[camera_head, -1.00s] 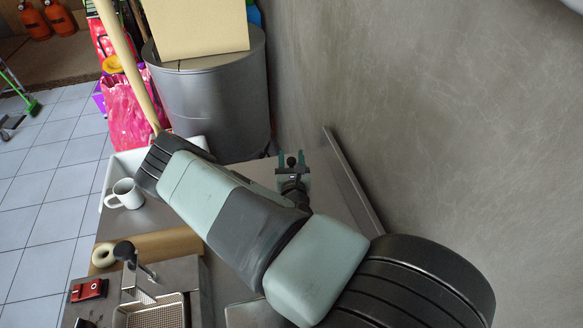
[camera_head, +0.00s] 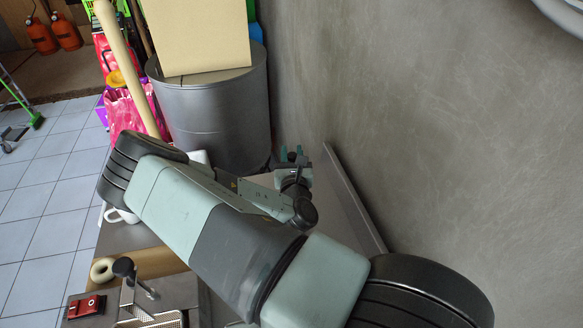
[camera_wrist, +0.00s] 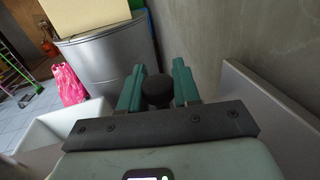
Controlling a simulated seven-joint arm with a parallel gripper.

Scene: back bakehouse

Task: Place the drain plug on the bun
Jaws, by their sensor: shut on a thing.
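My gripper (camera_head: 291,153) is at the far end of the counter by the grey wall, with teal fingers pointing away from me. It is shut on a dark, rounded thing, which I take for the drain plug (camera_wrist: 157,90); in the wrist view it sits between the two fingers (camera_wrist: 158,86). In the head view it is a small black knob. I cannot make out the bun for certain in either view; my arm covers much of the counter.
A white mug (camera_head: 120,216) is mostly behind my arm. A pale ring-shaped thing (camera_head: 103,270), a red box (camera_head: 86,307) and a black-knobbed metal device (camera_head: 124,268) stand front left. A white bin (camera_wrist: 62,125), a grey drum (camera_head: 215,115) and the wall (camera_head: 430,130) bound the far end.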

